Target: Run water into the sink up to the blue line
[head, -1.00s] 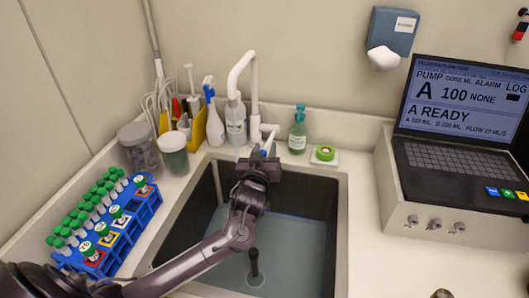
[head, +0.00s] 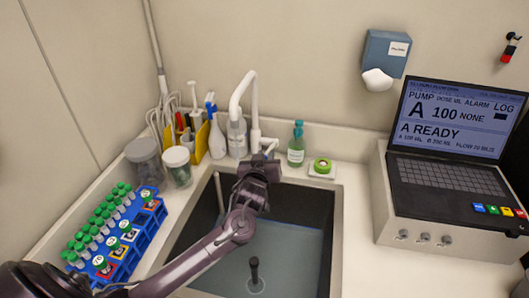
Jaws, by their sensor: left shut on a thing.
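The dark sink (head: 336,215) holds grey-blue water (head: 290,252) over its floor. A thin bluish line (head: 300,225) shows along the far wall near the water's edge; I cannot tell exactly how the two levels compare. A black upright plug handle (head: 254,268) stands in the water. The white tap (head: 254,100) rises behind the sink with its spout curving left. My left gripper (head: 262,162) is at the tap's base, shut on the tap lever (head: 270,146), which it largely hides. I cannot make out a stream. My right gripper is not in view.
A blue rack (head: 130,245) of green-capped tubes and two jars (head: 177,165) stand left of the sink. A pump console (head: 435,235) with a screen fills the right counter.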

